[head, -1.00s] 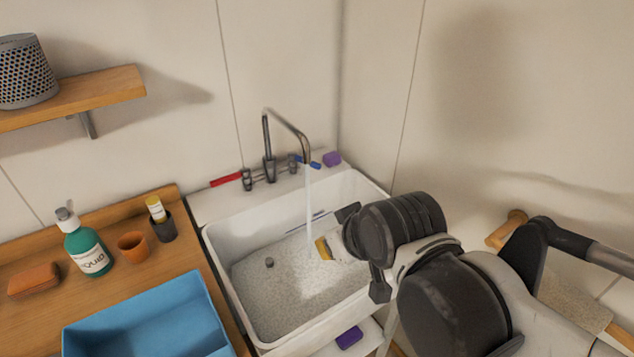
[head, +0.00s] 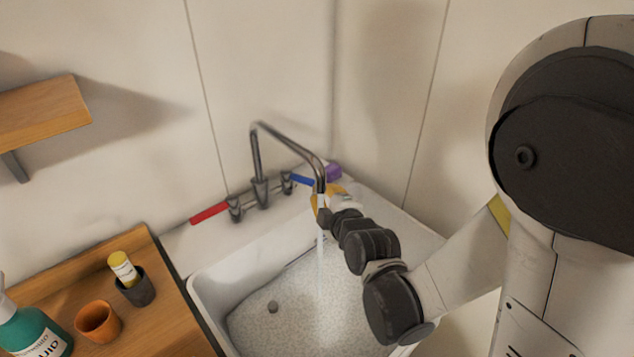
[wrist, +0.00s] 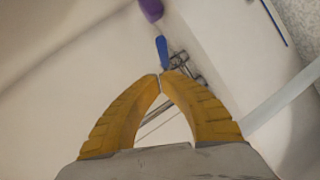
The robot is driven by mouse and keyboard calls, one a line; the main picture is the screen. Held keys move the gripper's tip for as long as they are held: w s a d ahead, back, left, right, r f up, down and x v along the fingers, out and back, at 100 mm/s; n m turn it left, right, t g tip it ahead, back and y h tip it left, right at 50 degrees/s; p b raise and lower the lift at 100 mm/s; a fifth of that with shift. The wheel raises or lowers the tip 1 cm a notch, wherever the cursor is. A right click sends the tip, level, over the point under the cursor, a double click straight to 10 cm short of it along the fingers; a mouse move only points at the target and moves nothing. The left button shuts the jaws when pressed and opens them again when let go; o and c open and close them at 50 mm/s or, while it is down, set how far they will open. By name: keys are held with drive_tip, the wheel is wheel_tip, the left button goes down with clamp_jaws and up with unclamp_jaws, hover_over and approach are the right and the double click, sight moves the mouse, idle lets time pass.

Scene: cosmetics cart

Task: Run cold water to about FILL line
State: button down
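The tap's spout (head: 290,145) arches over the white sink (head: 225,268). A stream of water (head: 321,265) falls from it into the sink. The speckled grey area below (head: 295,310) shows no readable water level. The blue handle (head: 303,180) is right of the spout's base, and the red handle (head: 209,213) is left. The blue handle (wrist: 162,50) lies just beyond the tips; contact is unclear. A thin blue line (wrist: 273,22) marks the sink wall.
A purple block (head: 333,172) sits on the back ledge beside the blue handle. The wooden counter at left holds an orange cup (head: 98,321), a dark cup (head: 138,292) with a yellow tube, and a green bottle (head: 35,333). Walls stand close behind and right.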

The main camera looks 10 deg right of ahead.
sight(302, 177)
drive_tip(key=b+x, duration=0.2)
drive_tip(key=x, duration=0.6)
drive_tip(key=shift+w+a+f, duration=0.1)
drive_tip(key=shift+w+a, duration=0.05)
drive_tip(key=shift+w, duration=0.2)
